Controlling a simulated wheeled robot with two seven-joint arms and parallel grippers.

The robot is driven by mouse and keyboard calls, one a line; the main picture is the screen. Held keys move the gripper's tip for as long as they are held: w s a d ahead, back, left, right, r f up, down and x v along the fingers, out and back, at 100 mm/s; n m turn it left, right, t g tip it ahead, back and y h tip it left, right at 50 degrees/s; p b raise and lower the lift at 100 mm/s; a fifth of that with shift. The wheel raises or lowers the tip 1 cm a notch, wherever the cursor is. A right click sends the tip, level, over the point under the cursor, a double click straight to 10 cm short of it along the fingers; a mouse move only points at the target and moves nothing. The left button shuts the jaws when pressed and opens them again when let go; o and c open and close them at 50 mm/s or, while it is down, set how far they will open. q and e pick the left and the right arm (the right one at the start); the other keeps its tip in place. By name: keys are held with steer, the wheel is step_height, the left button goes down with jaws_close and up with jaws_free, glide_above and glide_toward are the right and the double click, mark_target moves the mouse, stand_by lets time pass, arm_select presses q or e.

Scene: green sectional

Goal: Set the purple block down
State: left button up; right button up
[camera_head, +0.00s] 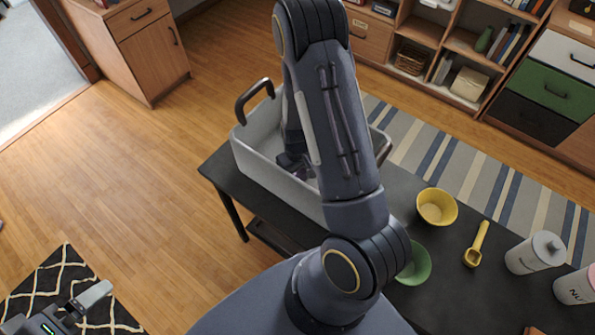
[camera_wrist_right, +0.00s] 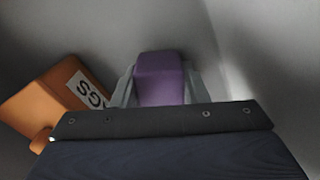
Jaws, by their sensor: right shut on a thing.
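In the right wrist view, the purple block (camera_wrist_right: 160,80) sits between the two grey fingers of my right gripper (camera_wrist_right: 160,92), which is shut on it. The grey walls of the tub surround them. In the head view, my right arm reaches down into the grey tub (camera_head: 262,166) with dark handles on the black table. My right gripper (camera_head: 297,165) is inside the tub, mostly hidden by the arm. I cannot tell whether the block touches the tub floor. My left gripper (camera_head: 80,303) is at the lower left, over the patterned rug, away from the table.
An orange box (camera_wrist_right: 50,98) with a white label lies in the tub, left of the block. On the black table (camera_head: 448,262) are a yellow bowl (camera_head: 436,207), a green bowl (camera_head: 416,263), a yellow scoop (camera_head: 477,245), a white canister (camera_head: 534,253) and a pink canister (camera_head: 575,287).

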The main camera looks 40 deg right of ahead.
steer(key=o, duration=0.5)
steer(key=shift+f, duration=0.2)
steer(key=o, duration=0.5)
steer(key=shift+r, duration=0.1)
steer(key=shift+c, duration=0.2)
step_height(320, 180, up, 12)
steer(key=shift+r, duration=0.15)
